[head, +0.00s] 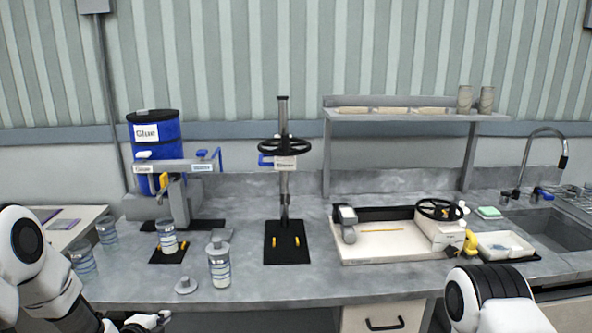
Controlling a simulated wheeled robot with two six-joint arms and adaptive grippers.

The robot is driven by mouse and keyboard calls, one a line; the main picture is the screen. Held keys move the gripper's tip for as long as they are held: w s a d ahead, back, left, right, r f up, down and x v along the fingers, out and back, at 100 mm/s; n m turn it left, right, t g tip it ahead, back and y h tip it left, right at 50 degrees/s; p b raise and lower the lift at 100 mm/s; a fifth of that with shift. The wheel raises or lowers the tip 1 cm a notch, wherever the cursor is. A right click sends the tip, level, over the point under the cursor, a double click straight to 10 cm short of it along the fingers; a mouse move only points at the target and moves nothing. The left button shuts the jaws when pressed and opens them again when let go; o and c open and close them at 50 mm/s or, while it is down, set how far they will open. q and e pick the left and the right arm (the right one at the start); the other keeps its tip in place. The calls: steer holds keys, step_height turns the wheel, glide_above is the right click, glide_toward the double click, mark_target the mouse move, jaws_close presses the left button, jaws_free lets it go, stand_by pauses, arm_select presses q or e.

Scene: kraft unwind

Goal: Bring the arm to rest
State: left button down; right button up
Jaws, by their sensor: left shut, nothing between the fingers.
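My left arm comes in at the lower left. Its gripper (160,317) is low in the head view, near the front edge of the grey workbench (290,287). The gripper is shut and empty, apart from the jars, and partly cut off by the bottom of the picture. My right arm shows only as a white and black link at the lower right; its gripper is out of the picture.
A glass jar (219,267) and a lid (186,285) stand near the front edge. Another jar (167,238) is under the dispenser beside the blue glue drum (166,155). A black-wheeled press (285,147), a white tray machine (385,243) and a sink (550,228) stand further right.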

arm_select(q)
steer(key=s+d+f+n+g, duration=0.2)
steer(key=s+d+f+g, duration=0.1)
steer(key=s+f, duration=0.55)
steer(key=s+d+f+n+g, duration=0.2)
steer(key=s+d+f+g, duration=0.1)
steer(key=s+f, duration=0.5)
steer(key=s+d+f+n+g, duration=0.1)
steer(key=s+n+g, duration=0.5)
steer(key=s+n, duration=0.9)
steer(key=s, duration=0.9)
steer(key=shift+d+f+g+y, duration=0.3)
steer(key=shift+f, duration=0.1)
steer(key=shift+w, duration=0.1)
